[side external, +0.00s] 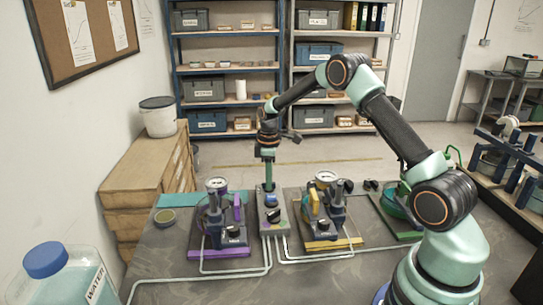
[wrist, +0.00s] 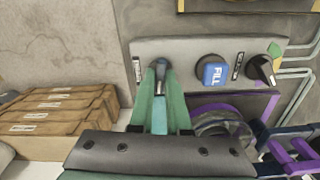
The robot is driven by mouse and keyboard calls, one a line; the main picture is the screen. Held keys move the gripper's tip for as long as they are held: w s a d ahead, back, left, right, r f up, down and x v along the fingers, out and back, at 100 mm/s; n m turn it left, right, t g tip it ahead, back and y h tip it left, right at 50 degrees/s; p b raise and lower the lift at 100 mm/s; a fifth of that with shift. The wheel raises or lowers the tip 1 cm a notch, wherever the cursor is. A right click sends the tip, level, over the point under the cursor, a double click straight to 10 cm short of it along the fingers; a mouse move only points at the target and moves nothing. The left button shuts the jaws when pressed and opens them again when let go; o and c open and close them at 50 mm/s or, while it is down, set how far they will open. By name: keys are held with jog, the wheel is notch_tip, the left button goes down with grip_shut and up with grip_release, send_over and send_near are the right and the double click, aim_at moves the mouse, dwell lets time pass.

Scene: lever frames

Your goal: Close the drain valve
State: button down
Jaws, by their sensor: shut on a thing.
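A grey control panel (wrist: 198,47) fills the upper part of the wrist view; in the side external view the panel (side external: 273,224) stands between two machines. It carries a blue FILL button (wrist: 214,72), a black knob (wrist: 262,70) at its right end, and a dark valve handle (wrist: 160,68) at its left end. The small label beside that handle is too small to read. My gripper (wrist: 160,78) points at the panel, its green fingers shut on this handle and covering most of it. In the side external view my gripper (side external: 268,186) comes down on the panel's far end.
A purple-based machine (side external: 217,225) stands left of the panel and a yellow-based machine (side external: 325,215) right of it. Pale tubes (side external: 200,282) run across the bench front. A water jug (side external: 62,275) stands front left. Wooden boxes (side external: 140,175) are at the left.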

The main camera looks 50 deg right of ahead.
jog(key=shift+w+r+n, duration=0.1)
jog(key=shift+n, duration=0.7)
jog(key=c, duration=0.9)
grip_release()
notch_tip(320, 180, up, 12)
